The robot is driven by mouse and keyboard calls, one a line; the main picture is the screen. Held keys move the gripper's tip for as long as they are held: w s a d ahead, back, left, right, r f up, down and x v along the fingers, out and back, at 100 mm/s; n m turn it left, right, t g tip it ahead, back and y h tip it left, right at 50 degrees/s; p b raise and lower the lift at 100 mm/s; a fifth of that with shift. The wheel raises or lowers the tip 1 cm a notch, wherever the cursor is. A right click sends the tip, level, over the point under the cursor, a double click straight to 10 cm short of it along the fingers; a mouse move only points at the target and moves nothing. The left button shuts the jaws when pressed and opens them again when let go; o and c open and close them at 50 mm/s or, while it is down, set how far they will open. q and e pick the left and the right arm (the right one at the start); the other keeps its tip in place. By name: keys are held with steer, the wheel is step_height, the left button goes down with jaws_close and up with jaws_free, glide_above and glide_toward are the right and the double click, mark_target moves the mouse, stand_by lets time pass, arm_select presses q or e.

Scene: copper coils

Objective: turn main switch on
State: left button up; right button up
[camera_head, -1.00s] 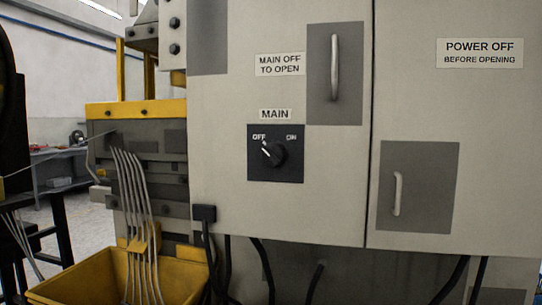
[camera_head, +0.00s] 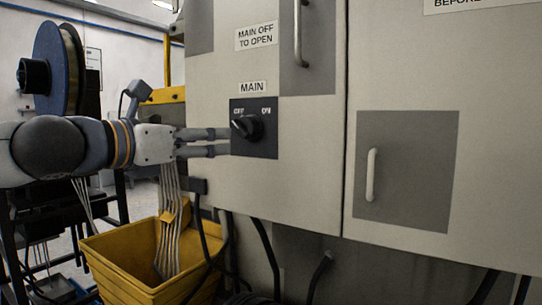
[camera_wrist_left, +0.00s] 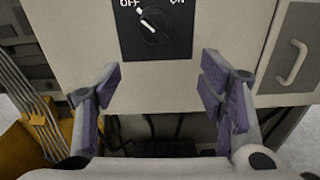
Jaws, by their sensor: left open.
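The main switch (camera_head: 247,127) is a black rotary knob on a dark square plate, under a "MAIN" label on the grey cabinet. Its white pointer line points up-left toward "OFF"; "ON" is at the upper right of the plate. In the left wrist view the knob (camera_wrist_left: 153,24) is at the top, beyond the fingertips. My left gripper (camera_head: 228,142) comes in from the left, its two fingers reaching the plate's left edge in the head view. In the wrist view the fingers (camera_wrist_left: 160,85) are wide apart with nothing between them. Whether they touch the plate cannot be told. My right gripper is not in view.
The cabinet has a vertical handle (camera_head: 298,33) above right of the switch and another handle (camera_head: 371,175) on the right door. A yellow bin (camera_head: 125,262) with wire strands stands below my arm. Black cables (camera_head: 268,255) hang under the cabinet. A blue spool (camera_head: 50,68) is at the left.

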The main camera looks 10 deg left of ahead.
mark_target(238, 129)
arm_select(q)
steer(key=shift+n, duration=0.3)
steer(key=x, duration=0.4)
steer(key=r+x, duration=0.1)
steer(key=x, duration=0.6)
steer(key=shift+w+a+r+b, duration=0.25)
steer(key=shift+w+r+b, duration=0.1)
steer(key=shift+w, duration=0.1)
steer(key=shift+c, duration=0.5)
steer(key=c, duration=1.1)
